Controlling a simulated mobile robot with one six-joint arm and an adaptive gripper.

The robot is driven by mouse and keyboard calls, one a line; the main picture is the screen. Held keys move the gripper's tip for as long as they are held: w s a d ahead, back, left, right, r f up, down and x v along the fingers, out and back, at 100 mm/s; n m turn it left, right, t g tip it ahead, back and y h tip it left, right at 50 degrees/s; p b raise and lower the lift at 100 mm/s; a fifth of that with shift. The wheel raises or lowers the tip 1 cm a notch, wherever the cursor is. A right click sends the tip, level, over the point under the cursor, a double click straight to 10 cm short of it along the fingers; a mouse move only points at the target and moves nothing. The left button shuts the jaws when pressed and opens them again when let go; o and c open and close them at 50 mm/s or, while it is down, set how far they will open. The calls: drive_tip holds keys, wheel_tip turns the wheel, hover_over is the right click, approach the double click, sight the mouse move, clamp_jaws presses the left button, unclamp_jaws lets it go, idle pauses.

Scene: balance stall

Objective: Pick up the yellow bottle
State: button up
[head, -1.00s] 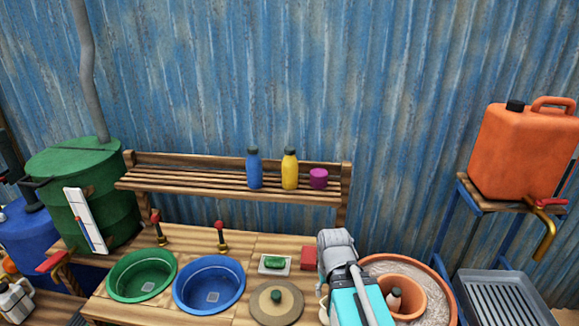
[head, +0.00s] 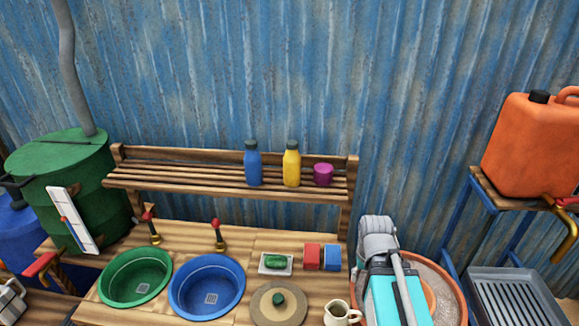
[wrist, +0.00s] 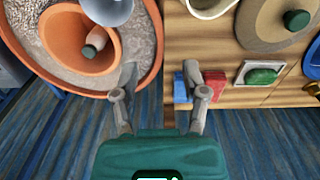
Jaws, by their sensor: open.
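The yellow bottle (head: 291,165) stands upright with a dark cap on the slatted wooden shelf (head: 220,178) in the head view. It is between a blue bottle (head: 253,165) and a magenta cup (head: 323,175). My gripper (wrist: 160,76) is open and empty in the wrist view, pointing over the counter edge and the large clay basin. It is well apart from the yellow bottle, which is not in the wrist view. In the head view my arm is at the lower right, lower than the shelf, and its fingers are hidden there.
The counter below the shelf holds green (head: 136,278) and blue (head: 206,287) basins, two red-handled taps, a soap dish (head: 276,264), red (head: 312,257) and blue (head: 333,257) blocks, a lid (head: 278,304) and a jug (head: 341,314). An orange canister (head: 533,148) stands at right.

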drive_tip(key=o, duration=0.4)
drive_tip(key=shift+w+r, duration=0.1)
drive_tip(key=shift+o, duration=0.7)
drive_tip(key=shift+w+a+r, duration=0.15)
drive_tip(key=shift+w, duration=0.05)
drive_tip(key=m+t+h+p, duration=0.65)
drive_tip(key=t+p, duration=0.55)
drive_tip(key=p, duration=0.2)
approach(288, 164)
drive_tip(key=shift+s+a+r+n, duration=0.3)
drive_tip(key=shift+s+r+n, duration=0.05)
drive_tip(key=shift+s, duration=0.05)
drive_tip(key=b+x, duration=0.3)
drive_tip(key=x, duration=0.4)
drive_tip(key=shift+w+d+f, duration=0.1)
drive_tip(key=shift+w+f, duration=0.05)
drive_tip(key=shift+f, duration=0.05)
drive_tip(key=shift+w+d+f, duration=0.15)
drive_tip(key=shift+w+d, duration=0.15)
drive_tip(key=shift+w, duration=0.15)
